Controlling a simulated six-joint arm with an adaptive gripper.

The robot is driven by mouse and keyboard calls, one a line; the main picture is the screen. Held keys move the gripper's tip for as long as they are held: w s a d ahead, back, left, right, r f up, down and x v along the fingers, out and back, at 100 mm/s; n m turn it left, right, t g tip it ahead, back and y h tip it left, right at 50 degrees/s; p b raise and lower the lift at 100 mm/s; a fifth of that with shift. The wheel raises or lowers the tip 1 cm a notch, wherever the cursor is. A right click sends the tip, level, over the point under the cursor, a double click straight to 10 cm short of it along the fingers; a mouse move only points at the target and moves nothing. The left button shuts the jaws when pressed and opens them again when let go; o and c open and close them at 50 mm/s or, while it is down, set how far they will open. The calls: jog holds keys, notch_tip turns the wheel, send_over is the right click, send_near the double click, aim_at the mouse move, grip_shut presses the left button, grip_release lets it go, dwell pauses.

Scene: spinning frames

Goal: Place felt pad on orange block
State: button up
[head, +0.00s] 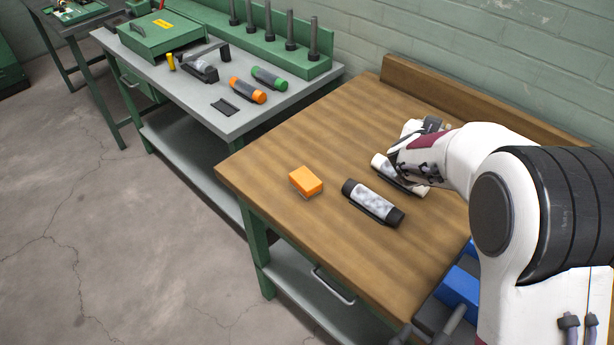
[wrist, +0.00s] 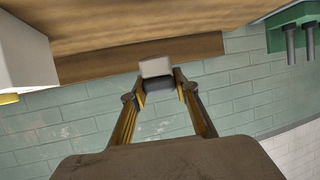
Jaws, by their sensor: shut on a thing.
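The orange block (head: 305,181) lies on the wooden bench, left of a dark cylinder, with nothing on its top. In the wrist view my gripper (wrist: 158,83) is shut on a small pad, light grey on one face and dark grey on another; I take it as the felt pad (wrist: 156,68). In the head view my gripper (head: 402,154) is over the right part of the bench, to the right of the orange block. The pad cannot be made out clearly there, and my arm hides part of that area.
A dark cylinder with a mottled label (head: 373,202) and a white cylinder (head: 384,163) lie between the orange block and my arm. Blue bins (head: 461,286) sit at the near right. The bench's left part is clear. A grey table with tools (head: 205,109) stands left.

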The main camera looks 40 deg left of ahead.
jog(key=s+a+r+n+g+y, duration=0.1)
jog(key=s+a+r+n+y, duration=0.1)
jog(key=s+a, duration=1.2)
jog(key=r, duration=0.1)
send_over(305, 178)
jog(key=shift+f, duration=3.1)
jog(key=shift+f, duration=0.15)
jog(key=shift+f, duration=1.7)
jog(key=shift+f, duration=0.1)
